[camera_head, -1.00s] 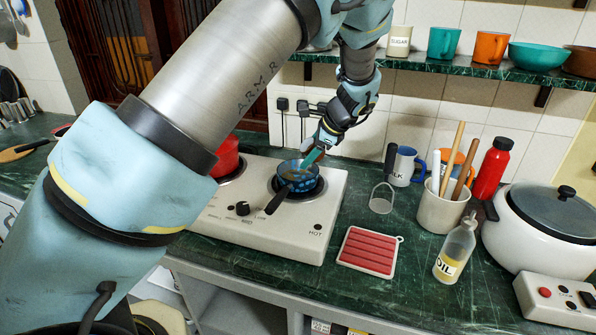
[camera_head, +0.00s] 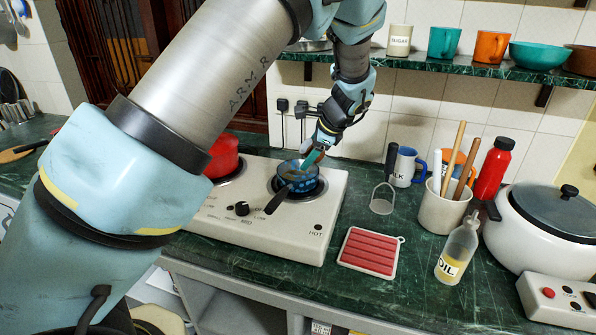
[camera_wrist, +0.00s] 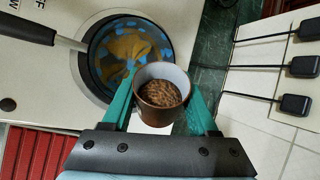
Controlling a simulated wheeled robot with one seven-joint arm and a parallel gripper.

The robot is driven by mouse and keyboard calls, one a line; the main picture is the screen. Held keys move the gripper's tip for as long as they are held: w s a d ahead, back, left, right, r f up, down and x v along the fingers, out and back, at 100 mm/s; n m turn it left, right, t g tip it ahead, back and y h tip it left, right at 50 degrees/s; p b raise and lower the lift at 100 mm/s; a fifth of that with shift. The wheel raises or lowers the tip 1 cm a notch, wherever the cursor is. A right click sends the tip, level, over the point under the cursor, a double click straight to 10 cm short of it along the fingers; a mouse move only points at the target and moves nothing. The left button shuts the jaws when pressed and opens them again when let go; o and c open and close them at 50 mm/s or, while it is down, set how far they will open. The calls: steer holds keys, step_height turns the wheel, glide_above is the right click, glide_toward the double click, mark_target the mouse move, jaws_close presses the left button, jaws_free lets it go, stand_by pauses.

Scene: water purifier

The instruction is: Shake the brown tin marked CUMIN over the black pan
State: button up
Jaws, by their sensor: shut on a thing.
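A brown open-topped tin (camera_wrist: 164,117) filled with brown grains is held between the green fingers of my gripper (camera_wrist: 160,92) in the wrist view. The wrist camera looks into its mouth. No CUMIN marking is visible there. My gripper (camera_head: 311,160) is shut on it over the stove's back burner side in the head view, where the tin itself is hard to make out. The pan (camera_head: 291,187) looks blue with spots and has a black handle. It sits on the right burner, just below the gripper. Its inside (camera_wrist: 106,72) shows blue with brown patches, partly covered by the tin.
A red pot (camera_head: 221,157) stands on the left burner of the white stove (camera_head: 280,235). To the right are a red trivet (camera_head: 368,251), a masher (camera_head: 382,200), a mug (camera_head: 405,166), a utensil crock (camera_head: 438,215) and an oil bottle (camera_head: 456,250). A shelf (camera_head: 470,68) hangs above.

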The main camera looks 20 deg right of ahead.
steer(key=shift+d+r+h+b, duration=0.1)
steer(key=shift+r+h+b, duration=0.05)
steer(key=shift+h+b, duration=0.65)
stand_by(1.5)
steer(key=shift+f+n+h+b, duration=0.45)
steer(key=shift+h+b, duration=0.25)
steer(key=shift+b, duration=0.9)
stand_by(1.0)
steer(key=shift+r+g+h+b, duration=0.4)
steer(key=shift+r+h, duration=0.3)
steer(key=shift+r, duration=0.25)
stand_by(1.5)
steer(key=shift+n+h, duration=0.25)
steer(key=shift+h, duration=0.05)
stand_by(0.3)
